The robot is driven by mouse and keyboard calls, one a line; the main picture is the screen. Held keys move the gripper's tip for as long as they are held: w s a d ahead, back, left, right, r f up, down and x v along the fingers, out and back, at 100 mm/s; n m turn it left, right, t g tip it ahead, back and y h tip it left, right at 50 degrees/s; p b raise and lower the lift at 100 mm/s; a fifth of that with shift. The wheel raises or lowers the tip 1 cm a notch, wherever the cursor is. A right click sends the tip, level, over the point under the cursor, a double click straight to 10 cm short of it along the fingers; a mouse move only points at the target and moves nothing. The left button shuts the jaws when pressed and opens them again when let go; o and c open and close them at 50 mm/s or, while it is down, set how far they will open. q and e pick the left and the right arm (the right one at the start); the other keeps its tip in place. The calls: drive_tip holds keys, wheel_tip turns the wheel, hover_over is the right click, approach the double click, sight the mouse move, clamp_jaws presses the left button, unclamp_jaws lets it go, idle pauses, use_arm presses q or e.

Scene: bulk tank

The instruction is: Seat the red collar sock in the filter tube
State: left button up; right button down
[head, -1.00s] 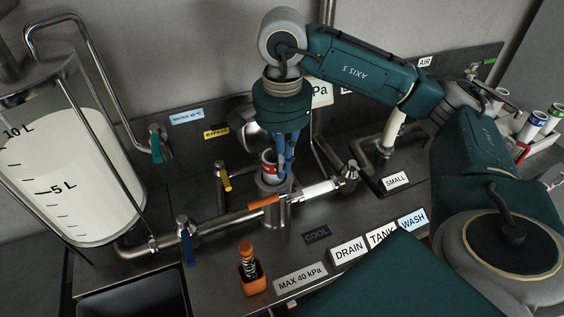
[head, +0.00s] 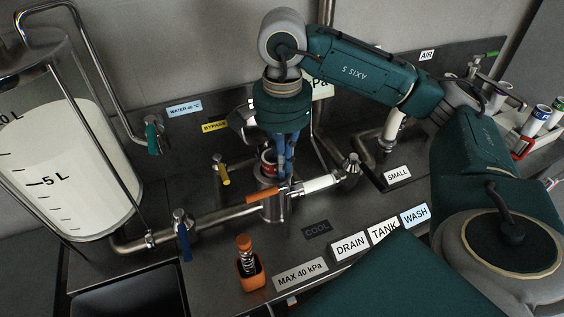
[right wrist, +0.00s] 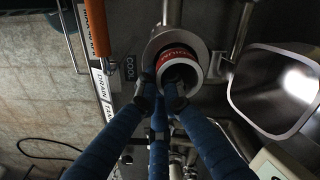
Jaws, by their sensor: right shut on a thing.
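The red collar sock (head: 267,160) is upright at the mouth of the steel filter tube (head: 272,207), with part of its red band still showing above the rim. My right gripper (head: 278,172) points down from above and is shut on the sock. In the right wrist view, the sock's pale round rim and red band (right wrist: 177,54) lie within the tube's wider ring (right wrist: 156,42), with my blue fingers (right wrist: 163,96) at its near edge. How deep it sits is hidden. My left gripper is not in view.
An orange-handled lever (head: 262,194) and a white-sleeved pipe (head: 320,184) flank the tube. A blue-handled valve (head: 184,240) and an orange holder (head: 250,270) stand in front. More socks stand in a white rack (head: 520,137) at right. The milk tank (head: 75,170) is at left.

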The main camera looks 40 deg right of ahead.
drive_tip(key=c, duration=2.3)
unclamp_jaws()
drive_tip(key=shift+f, duration=0.2)
drive_tip(key=o, duration=0.5)
drive_tip(key=shift+c, duration=0.2)
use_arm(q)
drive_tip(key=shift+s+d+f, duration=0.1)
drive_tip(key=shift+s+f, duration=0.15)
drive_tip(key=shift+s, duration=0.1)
use_arm(e)
drive_tip(key=shift+a, duration=0.1)
